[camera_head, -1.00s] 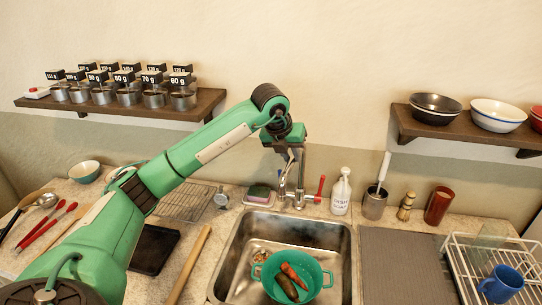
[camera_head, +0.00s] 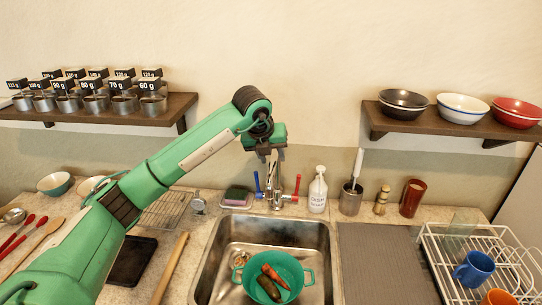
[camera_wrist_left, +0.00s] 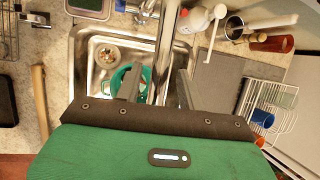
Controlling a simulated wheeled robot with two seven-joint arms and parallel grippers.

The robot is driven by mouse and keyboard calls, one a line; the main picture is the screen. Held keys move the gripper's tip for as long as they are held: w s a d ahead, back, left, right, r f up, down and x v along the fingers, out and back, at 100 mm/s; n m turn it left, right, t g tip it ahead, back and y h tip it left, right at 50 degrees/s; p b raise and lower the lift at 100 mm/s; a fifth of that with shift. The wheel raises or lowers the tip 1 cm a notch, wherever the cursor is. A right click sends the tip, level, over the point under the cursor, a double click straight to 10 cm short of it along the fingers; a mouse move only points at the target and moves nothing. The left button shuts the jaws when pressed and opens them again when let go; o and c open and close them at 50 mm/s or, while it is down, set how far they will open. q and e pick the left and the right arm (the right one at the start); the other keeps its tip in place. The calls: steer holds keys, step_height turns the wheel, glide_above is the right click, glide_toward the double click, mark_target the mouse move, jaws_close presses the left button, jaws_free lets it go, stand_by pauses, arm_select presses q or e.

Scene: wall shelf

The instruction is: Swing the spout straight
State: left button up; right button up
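The tap (camera_head: 278,195) stands behind the sink (camera_head: 325,235), with a blue handle (camera_head: 257,184) on its left and a red handle (camera_head: 297,186) on its right. Its chrome spout (camera_wrist_left: 166,50) points toward the sink, between the handles in the head view. My left gripper (camera_head: 269,164) is over the tap, pointing down. In the left wrist view its two fingers (camera_wrist_left: 156,82) are apart with the spout between them. I cannot tell whether either finger touches it. My right gripper is in neither view.
A green colander (camera_head: 290,262) with vegetables sits in the sink. A soap bottle (camera_head: 317,192) stands right of the tap, a sponge dish (camera_head: 236,198) left of it. A shelf with bowls (camera_head: 430,128) is at the right, one with weighing cups (camera_head: 110,115) at the left.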

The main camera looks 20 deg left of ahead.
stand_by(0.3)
arm_select(q)
steer(key=shift+s+r, duration=0.2)
steer(key=shift+r, duration=0.15)
steer(key=b+v, duration=0.4)
steer(key=v, duration=0.9)
steer(key=shift+a, duration=0.1)
steer(key=shift+f, duration=0.1)
